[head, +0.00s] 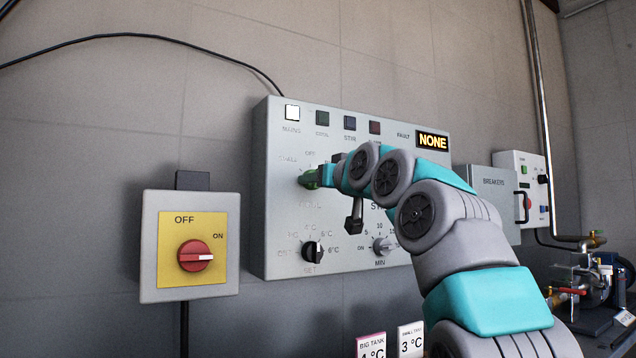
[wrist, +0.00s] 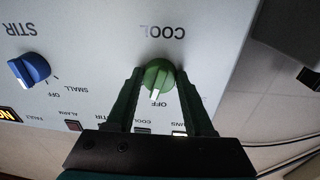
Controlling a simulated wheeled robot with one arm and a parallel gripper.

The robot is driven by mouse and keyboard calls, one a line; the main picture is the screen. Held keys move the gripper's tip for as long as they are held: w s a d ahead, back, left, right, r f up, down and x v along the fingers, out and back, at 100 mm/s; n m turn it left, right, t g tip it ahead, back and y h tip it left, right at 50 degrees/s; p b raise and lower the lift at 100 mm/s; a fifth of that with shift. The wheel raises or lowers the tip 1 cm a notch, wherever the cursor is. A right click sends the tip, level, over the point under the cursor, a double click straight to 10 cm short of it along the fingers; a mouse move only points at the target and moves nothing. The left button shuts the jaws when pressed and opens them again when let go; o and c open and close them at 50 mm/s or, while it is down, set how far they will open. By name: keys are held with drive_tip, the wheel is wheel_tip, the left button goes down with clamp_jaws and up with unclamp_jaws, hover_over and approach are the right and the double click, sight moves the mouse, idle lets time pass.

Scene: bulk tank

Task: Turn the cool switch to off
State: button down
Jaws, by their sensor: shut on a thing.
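The cool switch is a green round knob (head: 307,180) on the grey control panel. In the wrist view, which shows the panel upside down, the green knob (wrist: 158,72) sits beside the COOL label. Its white pointer is directed at the OFF mark, or very nearly so. My gripper (head: 318,178) is shut on the knob, with one dark finger on each side in the wrist view (wrist: 158,80). In the head view my gripper and arm hide part of the knob and its labels.
A blue STIR knob (wrist: 29,69) is beside the cool knob. Lower on the panel (head: 290,230) are a black knob (head: 312,252) and a grey MIN knob (head: 382,245). A breaker box (head: 490,190) is at right.

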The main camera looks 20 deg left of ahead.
drive_tip(key=shift+w+n, duration=0.1)
drive_tip(key=shift+n, duration=0.3)
idle(0.3)
drive_tip(key=shift+n, duration=1.3)
idle(1.0)
drive_tip(key=shift+c, duration=1.4)
unclamp_jaws()
drive_tip(key=b+v, duration=0.2)
drive_tip(key=v, duration=0.6)
